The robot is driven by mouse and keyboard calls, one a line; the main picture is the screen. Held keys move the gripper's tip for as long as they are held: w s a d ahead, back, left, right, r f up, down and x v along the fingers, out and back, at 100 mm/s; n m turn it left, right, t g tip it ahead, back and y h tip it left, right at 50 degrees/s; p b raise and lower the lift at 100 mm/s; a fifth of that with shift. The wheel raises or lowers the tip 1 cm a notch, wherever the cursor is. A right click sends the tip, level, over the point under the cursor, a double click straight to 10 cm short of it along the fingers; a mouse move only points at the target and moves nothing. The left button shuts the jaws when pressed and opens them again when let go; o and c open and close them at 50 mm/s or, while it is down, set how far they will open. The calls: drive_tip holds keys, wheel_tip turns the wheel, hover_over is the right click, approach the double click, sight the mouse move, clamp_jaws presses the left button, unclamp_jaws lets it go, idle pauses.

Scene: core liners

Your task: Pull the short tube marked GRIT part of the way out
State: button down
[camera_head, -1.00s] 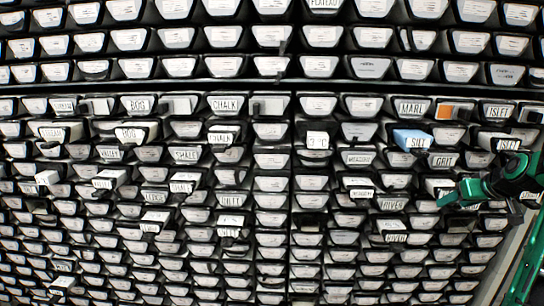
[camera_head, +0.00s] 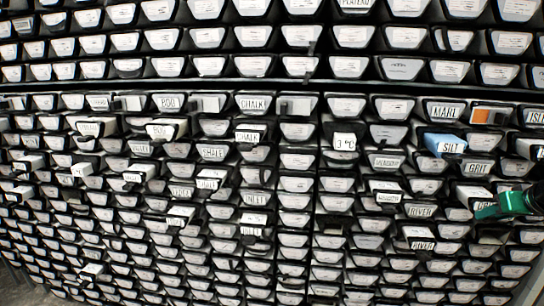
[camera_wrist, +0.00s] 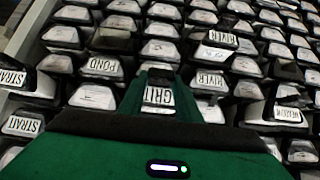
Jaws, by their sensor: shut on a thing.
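In the wrist view, the tube marked GRIT (camera_wrist: 158,96) sits between the green fingers of my gripper (camera_wrist: 158,82); its label appears upside down. The gripper is shut on it. In the head view, my green gripper (camera_head: 482,211) is at the right edge, in front of a tube end whose label reads GR (camera_head: 486,204) and is partly covered by it. Another GRIT label (camera_head: 478,169) shows on the slot front just above. How far the held tube sticks out is hard to tell.
A blue-topped SILT tube (camera_head: 446,145) sticks out up and left of my gripper. An orange-marked box (camera_head: 487,116) is above. RIVER (camera_wrist: 215,56) and POND (camera_wrist: 103,67) fronts surround the gripper in the wrist view. Several other tubes stick out of the rack.

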drive_tip(key=s+a, duration=0.2)
drive_tip(key=s, duration=0.6)
drive_tip(key=shift+s, duration=0.35)
idle(0.4)
drive_tip(key=c, duration=1.2)
unclamp_jaws()
drive_tip(key=a+v, duration=0.1)
drive_tip(key=v, duration=1)
drive_tip(key=s+a+f+m+g+y, duration=0.1)
drive_tip(key=a+f+g, duration=0.1)
drive_tip(key=a+f, duration=0.3)
drive_tip(key=a+f+g+y, duration=0.1)
drive_tip(key=a+f+g, duration=0.15)
drive_tip(key=a, duration=0.45)
drive_tip(key=s+a+f+m+g, duration=0.2)
drive_tip(key=s+a+f+g, duration=0.1)
drive_tip(key=s+a, duration=0.5)
drive_tip(key=shift+s+a+f+m+g, duration=0.25)
drive_tip(key=shift+s+f+m+g, duration=0.15)
drive_tip(key=shift+g, duration=0.25)
